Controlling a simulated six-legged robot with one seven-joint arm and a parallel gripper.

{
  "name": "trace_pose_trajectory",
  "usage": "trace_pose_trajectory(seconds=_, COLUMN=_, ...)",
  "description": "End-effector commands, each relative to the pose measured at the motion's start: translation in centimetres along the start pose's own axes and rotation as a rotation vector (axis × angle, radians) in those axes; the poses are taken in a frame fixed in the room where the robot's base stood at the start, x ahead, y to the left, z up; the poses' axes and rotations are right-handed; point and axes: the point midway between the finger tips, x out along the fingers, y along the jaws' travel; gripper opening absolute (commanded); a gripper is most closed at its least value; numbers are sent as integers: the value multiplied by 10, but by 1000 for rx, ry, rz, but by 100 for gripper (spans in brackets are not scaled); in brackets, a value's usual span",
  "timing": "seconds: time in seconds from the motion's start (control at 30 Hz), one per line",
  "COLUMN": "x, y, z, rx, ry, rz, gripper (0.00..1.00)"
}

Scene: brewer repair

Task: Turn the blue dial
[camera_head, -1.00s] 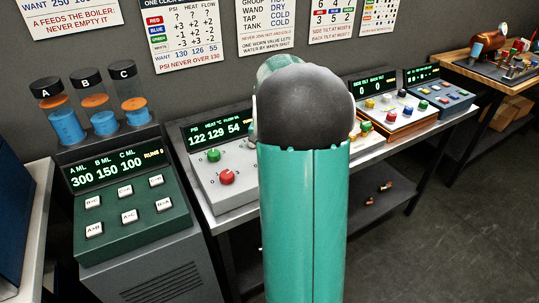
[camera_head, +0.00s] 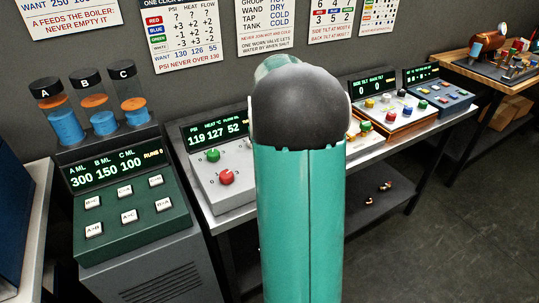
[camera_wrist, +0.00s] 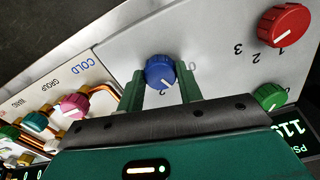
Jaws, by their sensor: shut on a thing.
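The blue dial (camera_wrist: 158,70) is on the pale grey panel in the wrist view, with a white pointer mark and printed numbers around it. My gripper (camera_wrist: 161,77) is shut on it, one green finger on each side. In the head view my arm hides the dial and the gripper. The same panel (camera_head: 205,183) shows there left of my arm, with a green dial (camera_head: 212,155) and a red dial (camera_head: 226,177). Its display (camera_head: 217,132) reads PSI 119, heat 127, flow 52.
In the wrist view the red dial (camera_wrist: 284,26) and green dial (camera_wrist: 270,97) sit right of the blue one. A pink knob (camera_wrist: 75,106) is on a neighbouring white panel to the left. A wall chart (camera_head: 184,30) hangs behind, reading "PSI never over 130".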

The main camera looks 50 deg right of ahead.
Motion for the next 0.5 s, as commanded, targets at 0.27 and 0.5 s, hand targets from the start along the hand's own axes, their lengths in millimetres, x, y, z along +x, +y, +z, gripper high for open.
trace_pose_trajectory(seconds=0.27, x=1, y=0, z=0, rx=-1, ry=-3, rz=-1, gripper=13)
trace_pose_trajectory(seconds=0.5, x=1, y=0, z=0, rx=0, ry=-2, rz=0, gripper=57)
